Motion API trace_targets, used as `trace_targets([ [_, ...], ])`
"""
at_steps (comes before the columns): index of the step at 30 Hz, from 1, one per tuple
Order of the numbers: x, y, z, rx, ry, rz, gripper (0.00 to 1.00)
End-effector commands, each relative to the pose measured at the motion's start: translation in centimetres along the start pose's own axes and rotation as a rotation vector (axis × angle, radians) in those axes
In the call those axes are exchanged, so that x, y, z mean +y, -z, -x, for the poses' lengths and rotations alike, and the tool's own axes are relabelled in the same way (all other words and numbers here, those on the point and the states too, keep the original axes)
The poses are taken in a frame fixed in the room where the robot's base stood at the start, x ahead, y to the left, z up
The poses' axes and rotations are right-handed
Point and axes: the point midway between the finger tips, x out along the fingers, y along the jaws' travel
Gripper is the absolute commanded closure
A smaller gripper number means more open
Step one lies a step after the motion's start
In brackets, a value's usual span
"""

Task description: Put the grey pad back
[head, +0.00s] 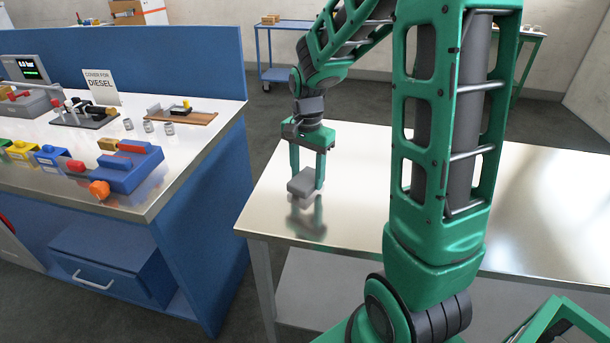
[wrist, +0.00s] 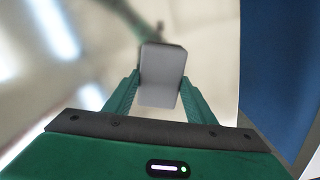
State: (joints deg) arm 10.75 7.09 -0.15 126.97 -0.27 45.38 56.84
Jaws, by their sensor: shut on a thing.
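The grey pad (head: 303,183) is a small grey block between the fingers of my gripper (head: 306,178), above the shiny metal table (head: 350,212). Its reflection shows on the table top below it, with a gap that suggests it is held off the surface. In the wrist view the pad (wrist: 162,76) is between the two green fingertips of my gripper (wrist: 160,90), which are shut on it. The fingers partly hide its sides. I cannot tell which place on the benches belongs to the pad.
A floor gap separates the benches. A blue cart (head: 283,74) stands behind.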

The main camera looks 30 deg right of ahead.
Motion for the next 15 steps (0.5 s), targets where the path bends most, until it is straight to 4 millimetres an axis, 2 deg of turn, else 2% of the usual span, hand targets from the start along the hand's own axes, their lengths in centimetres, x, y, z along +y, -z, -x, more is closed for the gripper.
trace_targets([
  [12,-0.01,0.02,-0.58,0.000,0.001,-0.001,0.71],
  [13,-0.01,0.03,-0.53,0.001,0.001,-0.001,0.43],
  [15,-0.01,0.04,-0.52,0.001,0.001,-0.001,0.31],
])
